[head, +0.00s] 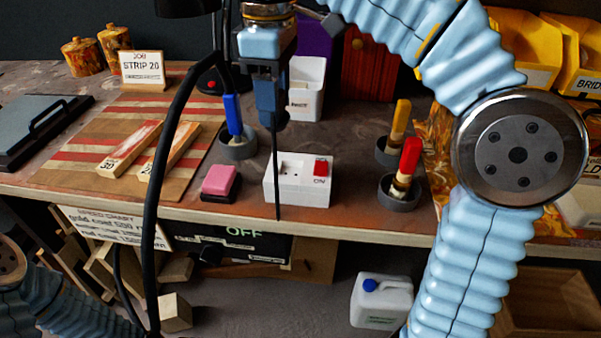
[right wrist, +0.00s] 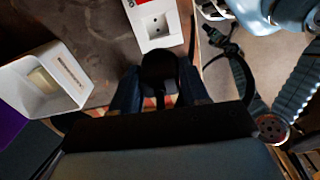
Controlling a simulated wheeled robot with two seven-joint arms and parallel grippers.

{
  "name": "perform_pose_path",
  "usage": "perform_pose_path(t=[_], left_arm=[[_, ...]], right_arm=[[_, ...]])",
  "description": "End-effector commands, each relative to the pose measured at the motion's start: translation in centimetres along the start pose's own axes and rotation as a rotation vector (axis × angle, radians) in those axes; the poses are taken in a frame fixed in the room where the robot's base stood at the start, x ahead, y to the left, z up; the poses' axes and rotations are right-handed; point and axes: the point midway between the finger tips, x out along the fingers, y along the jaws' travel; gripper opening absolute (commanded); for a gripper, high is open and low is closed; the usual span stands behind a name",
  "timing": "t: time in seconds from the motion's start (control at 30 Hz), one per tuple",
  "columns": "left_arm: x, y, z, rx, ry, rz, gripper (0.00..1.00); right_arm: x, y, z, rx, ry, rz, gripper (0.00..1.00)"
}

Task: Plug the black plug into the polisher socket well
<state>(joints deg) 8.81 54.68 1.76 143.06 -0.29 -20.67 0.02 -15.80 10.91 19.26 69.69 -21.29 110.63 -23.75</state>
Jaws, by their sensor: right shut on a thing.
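My right gripper (head: 268,105) hangs above the bench, pointing down, left of and above a white socket box. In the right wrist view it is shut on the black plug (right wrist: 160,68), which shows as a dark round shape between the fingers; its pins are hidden. The head view barely separates plug from fingers. The white socket box (head: 318,193) has a socket well (head: 290,168) on its left and a red switch by an "ON" label. The well, with small dark holes, also shows in the right wrist view (right wrist: 156,24), apart from the plug. My left gripper is out of view.
A pink block (head: 220,181) and a cup with a blue-handled tool (head: 234,115) stand left of the box. Red-handled (head: 407,165) and yellow-handled (head: 398,120) tools stand right. A white bin (head: 306,88) is behind. A thick black cable (head: 165,150) crosses the bench front.

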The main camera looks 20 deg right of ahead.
Motion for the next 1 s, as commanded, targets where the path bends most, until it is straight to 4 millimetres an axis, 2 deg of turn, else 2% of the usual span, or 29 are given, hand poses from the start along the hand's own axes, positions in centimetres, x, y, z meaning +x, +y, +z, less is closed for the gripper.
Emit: perform_pose_path(t=[0.57, 1.0], left_arm=[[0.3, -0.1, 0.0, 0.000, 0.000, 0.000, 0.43], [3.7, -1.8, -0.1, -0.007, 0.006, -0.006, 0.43]], right_arm=[[0.4, 0.0, 0.1, -0.003, 0.000, 0.000, 0.18], [4.8, 0.2, 1.4, -0.056, 0.000, 0.000, 0.18]])
